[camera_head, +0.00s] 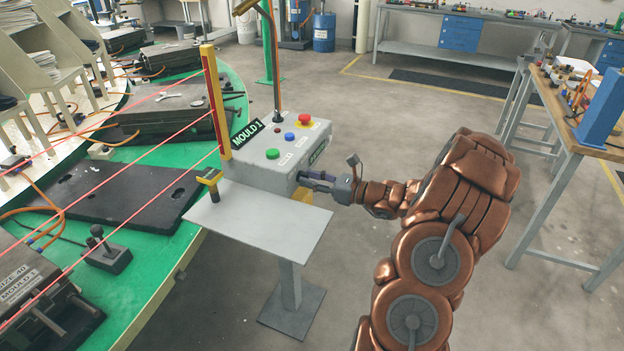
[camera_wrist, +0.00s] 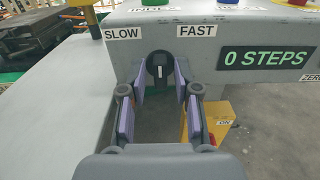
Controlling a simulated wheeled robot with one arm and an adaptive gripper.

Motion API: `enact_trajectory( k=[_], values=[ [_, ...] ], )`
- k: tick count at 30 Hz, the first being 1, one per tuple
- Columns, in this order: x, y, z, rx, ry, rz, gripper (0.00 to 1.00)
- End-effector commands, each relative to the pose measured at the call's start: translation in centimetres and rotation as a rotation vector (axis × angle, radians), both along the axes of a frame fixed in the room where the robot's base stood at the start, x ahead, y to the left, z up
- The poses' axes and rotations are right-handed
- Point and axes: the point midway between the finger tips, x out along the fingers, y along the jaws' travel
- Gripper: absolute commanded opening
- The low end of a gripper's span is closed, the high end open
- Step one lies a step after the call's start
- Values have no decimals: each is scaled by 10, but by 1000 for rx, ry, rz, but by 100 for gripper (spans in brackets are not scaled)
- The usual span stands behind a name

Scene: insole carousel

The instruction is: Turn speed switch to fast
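The speed switch (camera_wrist: 160,64) is a small dark round knob on the front face of the grey control box (camera_head: 262,175). It sits between the SLOW label (camera_wrist: 123,33) on the left and the FAST label (camera_wrist: 197,30) on the right. A small light mark shows on it, but I cannot tell which way it is set. My gripper (camera_wrist: 160,80) is open, with one fingertip on each side of the knob. I cannot tell whether the fingers touch it. In the head view my gripper (camera_head: 306,181) reaches the box's front face from the right and hides the switch.
A "0 STEPS" display (camera_wrist: 266,57) is right of the FAST label. A yellow ON box (camera_wrist: 212,122) sits below right of my gripper. A grey shelf (camera_head: 262,222) extends under the box front. Red beams cross the green carousel (camera_head: 150,262) at left. A workbench (camera_head: 565,125) stands right.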

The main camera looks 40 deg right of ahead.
Motion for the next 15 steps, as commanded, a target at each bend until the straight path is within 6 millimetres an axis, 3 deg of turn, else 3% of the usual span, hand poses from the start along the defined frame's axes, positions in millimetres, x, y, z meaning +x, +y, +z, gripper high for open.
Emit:
enact_trajectory(
  k=[8, 15],
  values=[
    [0, 0, 0, 0, 0, 0, 0],
    [0, 0, 0, 1, 1, 1, 0]
  ],
)
